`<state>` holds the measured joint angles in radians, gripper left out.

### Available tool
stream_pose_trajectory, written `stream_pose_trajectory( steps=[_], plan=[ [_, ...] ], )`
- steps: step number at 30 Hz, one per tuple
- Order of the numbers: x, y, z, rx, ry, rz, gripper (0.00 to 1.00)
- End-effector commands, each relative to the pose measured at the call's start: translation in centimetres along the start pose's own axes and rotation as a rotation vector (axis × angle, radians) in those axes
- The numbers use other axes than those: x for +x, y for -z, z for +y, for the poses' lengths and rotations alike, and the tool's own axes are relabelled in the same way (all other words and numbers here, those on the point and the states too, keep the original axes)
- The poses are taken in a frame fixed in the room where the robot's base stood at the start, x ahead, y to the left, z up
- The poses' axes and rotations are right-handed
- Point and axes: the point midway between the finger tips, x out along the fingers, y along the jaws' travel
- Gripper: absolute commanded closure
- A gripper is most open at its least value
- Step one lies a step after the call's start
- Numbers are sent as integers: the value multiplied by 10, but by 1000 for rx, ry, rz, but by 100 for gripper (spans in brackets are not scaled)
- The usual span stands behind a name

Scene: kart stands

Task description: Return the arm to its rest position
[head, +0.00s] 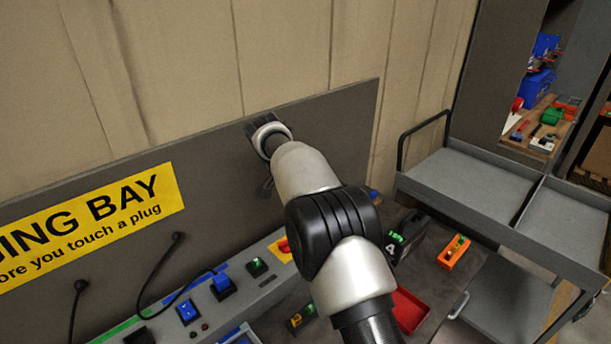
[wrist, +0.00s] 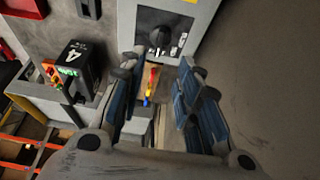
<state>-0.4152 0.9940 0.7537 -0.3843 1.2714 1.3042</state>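My arm reaches up from the bottom of the head view, with its wrist end close to the grey upright board (head: 215,160). The gripper itself is mostly hidden behind the wrist there. In the wrist view my gripper (wrist: 158,75) has its two blue-padded fingers spread wide apart. Nothing is held between them. A small red, yellow and blue thing (wrist: 152,85) shows through the gap, beyond the fingers.
A charger strip (head: 225,305) with cables runs along the board's foot. A black box marked 4 (head: 400,238), an orange holder (head: 455,251) and a red tray (head: 411,311) lie right of my arm. A grey cart (head: 470,187) stands farther right. A knobbed panel (wrist: 185,15) is ahead.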

Motion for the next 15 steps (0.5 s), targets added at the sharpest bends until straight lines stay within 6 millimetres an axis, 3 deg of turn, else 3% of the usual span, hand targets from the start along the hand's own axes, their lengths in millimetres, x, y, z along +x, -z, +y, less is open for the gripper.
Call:
stream_pose_trajectory(
  steps=[4,8,15],
  plan=[
    [-10,7,7,-12,5,-4,69],
    [-44,26,33,-64,26,-20,69],
    [-122,51,128,-230,85,-57,69]
  ],
)
